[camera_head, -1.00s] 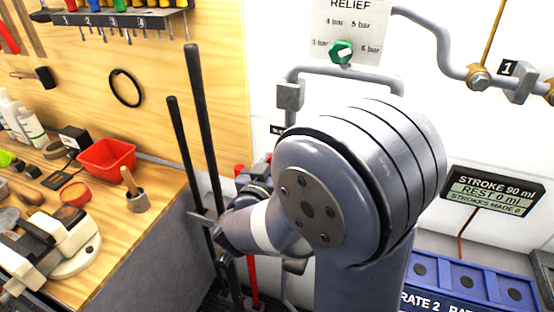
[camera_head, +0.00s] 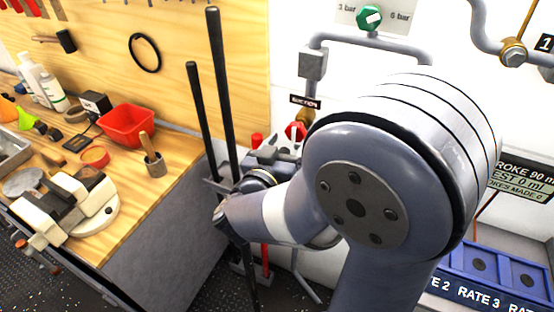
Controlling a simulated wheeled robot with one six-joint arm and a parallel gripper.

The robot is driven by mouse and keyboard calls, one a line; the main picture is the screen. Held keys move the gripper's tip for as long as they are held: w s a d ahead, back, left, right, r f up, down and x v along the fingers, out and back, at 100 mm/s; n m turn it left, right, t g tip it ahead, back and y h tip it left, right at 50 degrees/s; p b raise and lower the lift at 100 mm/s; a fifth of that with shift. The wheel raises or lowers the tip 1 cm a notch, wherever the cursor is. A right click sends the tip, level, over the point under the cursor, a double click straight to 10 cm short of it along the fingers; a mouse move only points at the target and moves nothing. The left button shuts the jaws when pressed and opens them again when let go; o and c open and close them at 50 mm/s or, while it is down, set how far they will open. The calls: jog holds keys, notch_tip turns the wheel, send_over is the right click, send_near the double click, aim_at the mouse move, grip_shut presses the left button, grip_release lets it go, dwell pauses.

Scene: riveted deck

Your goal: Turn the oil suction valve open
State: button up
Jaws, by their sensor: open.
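The suction valve shows as a red knob (camera_head: 295,131) with a pale mark, low on the white wall. It sits just below a black label (camera_head: 305,102) that appears to read SUCTION. My gripper (camera_head: 276,152) is small and partly hidden behind my own wrist and forearm. It is open, close to the lower left of the red knob in the picture. I cannot tell whether its fingers touch the knob or are around it. The lower right side of the valve is hidden by my large arm joint.
Two black upright rods (camera_head: 222,95) stand left of my wrist. A wooden bench (camera_head: 185,180) at left holds a red bin (camera_head: 127,125) and a vise (camera_head: 75,205). A green relief knob (camera_head: 369,17) is above. A blue rate panel (camera_head: 495,270) is at lower right.

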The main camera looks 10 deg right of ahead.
aim_at(293, 135)
jog(key=v, duration=0.6)
dwell(0.6)
jog(key=x, duration=1)
jog(key=shift+w+d+p, duration=0.2)
jog(key=shift+w+p, duration=0.05)
jog(key=shift+p, duration=0.1)
jog(key=shift+r, duration=0.1)
